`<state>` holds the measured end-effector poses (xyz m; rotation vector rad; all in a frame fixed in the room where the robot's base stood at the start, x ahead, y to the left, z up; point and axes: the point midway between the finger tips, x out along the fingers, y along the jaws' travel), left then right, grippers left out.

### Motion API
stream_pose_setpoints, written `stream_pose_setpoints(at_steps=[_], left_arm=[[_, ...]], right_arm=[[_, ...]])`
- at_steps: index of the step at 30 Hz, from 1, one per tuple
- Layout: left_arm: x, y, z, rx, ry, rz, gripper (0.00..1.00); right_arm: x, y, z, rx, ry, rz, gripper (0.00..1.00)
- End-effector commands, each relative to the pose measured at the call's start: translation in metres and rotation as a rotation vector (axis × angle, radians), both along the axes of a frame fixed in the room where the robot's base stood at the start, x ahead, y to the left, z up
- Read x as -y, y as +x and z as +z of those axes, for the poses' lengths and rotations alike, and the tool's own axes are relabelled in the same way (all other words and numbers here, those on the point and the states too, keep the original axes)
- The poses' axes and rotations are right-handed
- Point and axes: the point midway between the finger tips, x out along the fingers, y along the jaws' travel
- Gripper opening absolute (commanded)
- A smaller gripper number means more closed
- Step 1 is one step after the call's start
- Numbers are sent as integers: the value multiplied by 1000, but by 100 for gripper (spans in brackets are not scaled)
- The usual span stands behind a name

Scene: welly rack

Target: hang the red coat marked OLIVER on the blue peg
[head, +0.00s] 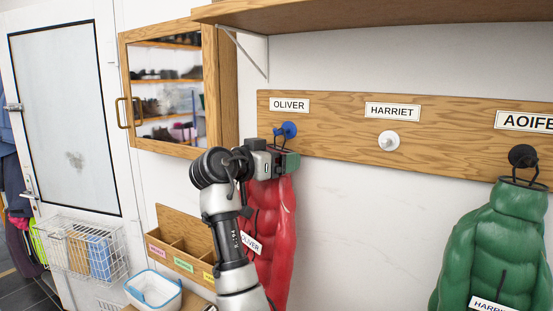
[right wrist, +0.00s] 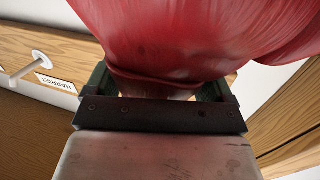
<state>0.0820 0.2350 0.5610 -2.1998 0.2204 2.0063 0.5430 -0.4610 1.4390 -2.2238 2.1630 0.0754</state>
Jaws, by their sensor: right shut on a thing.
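The red coat (head: 278,230) with a tag reading OLIVER (head: 250,242) hangs down against the wall, below the OLIVER sign (head: 289,105). The blue peg (head: 287,129) is just above its collar. A dark hanging loop (head: 278,140) rises from the collar to the peg; I cannot tell whether it is around the peg or in front of it. My right gripper (head: 285,163) is shut on the red coat's collar, just below the peg. In the right wrist view the red coat (right wrist: 190,45) fills the space beyond the jaws. My left gripper is not in view.
A white peg (head: 388,140) under HARRIET is bare. A green coat (head: 500,235) tagged HARRIET hangs at the black peg (head: 522,156) under AOIFE. A shelf (head: 400,14) juts out above. A mirrored cabinet (head: 170,90) and a wooden sorter (head: 180,250) are left.

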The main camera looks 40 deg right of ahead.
Motion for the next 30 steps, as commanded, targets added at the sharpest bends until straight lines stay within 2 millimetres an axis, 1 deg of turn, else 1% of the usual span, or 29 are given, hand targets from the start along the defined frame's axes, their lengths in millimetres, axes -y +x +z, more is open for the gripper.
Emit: stream_pose_setpoints(at_steps=[7,8,10,11,17,20,23,30], left_arm=[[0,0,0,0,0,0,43],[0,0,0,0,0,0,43],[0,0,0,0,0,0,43],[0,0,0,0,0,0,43],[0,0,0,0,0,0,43],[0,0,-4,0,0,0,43],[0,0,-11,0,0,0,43],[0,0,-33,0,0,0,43]], right_arm=[[0,0,1,2,-2,0,27],[0,0,1,2,-2,0,87],[0,0,1,2,-2,0,98],[0,0,1,2,-2,0,100],[0,0,-1,-1,1,0,100],[-6,0,-2,0,0,1,100],[-19,0,-3,2,1,3,100],[-68,-1,0,3,0,4,100]])
